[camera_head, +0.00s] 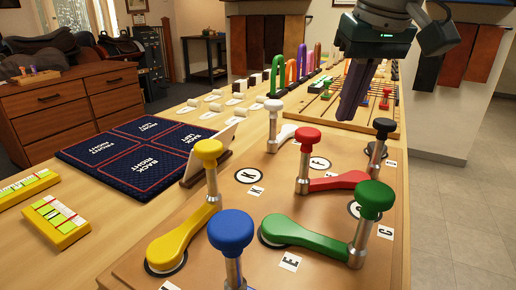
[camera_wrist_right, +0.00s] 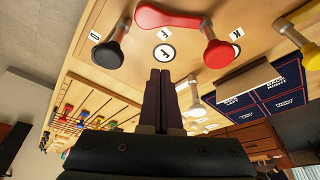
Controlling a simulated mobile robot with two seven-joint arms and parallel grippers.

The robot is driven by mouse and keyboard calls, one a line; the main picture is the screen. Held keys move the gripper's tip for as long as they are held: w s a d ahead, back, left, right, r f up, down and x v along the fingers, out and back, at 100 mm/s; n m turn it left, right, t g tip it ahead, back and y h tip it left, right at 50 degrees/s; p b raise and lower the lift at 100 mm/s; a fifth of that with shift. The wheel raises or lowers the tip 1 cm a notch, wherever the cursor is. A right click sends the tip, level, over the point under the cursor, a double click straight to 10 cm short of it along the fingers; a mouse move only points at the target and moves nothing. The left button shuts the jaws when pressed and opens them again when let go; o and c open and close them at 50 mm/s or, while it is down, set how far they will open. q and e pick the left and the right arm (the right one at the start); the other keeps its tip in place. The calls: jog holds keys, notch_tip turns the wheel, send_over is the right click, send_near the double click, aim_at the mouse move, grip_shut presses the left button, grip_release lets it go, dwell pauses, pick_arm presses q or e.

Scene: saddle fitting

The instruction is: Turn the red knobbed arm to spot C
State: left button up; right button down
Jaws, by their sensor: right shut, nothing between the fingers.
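The red knobbed arm (camera_head: 340,182) lies on the wooden board, its upright red knob (camera_head: 307,138) at its left end, near the round F mark (camera_head: 320,163). In the right wrist view the red knob (camera_wrist_right: 217,54) stands right of the fingertips. My right gripper (camera_head: 350,112) is shut and empty, in the air above the board's far side, apart from the red knob. It also shows in the right wrist view (camera_wrist_right: 161,75). My left gripper is not in view.
Other knobbed arms stand close by: green (camera_head: 300,238), yellow (camera_head: 185,237), blue (camera_head: 231,232), black (camera_head: 383,130) and white (camera_head: 284,133). A blue mat (camera_head: 135,150) lies left of the board. A pegged wooden tray (camera_head: 335,110) lies beyond.

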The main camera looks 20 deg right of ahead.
aim_at(324, 166)
jog(key=b+x, duration=0.1)
jog(key=x, duration=0.9)
jog(key=shift+a+f, duration=0.15)
jog(key=shift+s+p, duration=0.35)
pick_arm(q)
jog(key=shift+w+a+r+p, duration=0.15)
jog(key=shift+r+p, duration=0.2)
jog(key=shift+p, duration=0.25)
pick_arm(e)
jog(key=shift+s+a, duration=0.2)
jog(key=shift+s, duration=0.6)
jog(key=shift+s+a, duration=0.2)
jog(key=shift+s, duration=0.65)
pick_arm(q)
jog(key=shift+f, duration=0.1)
pick_arm(e)
jog(key=shift+d, duration=0.1)
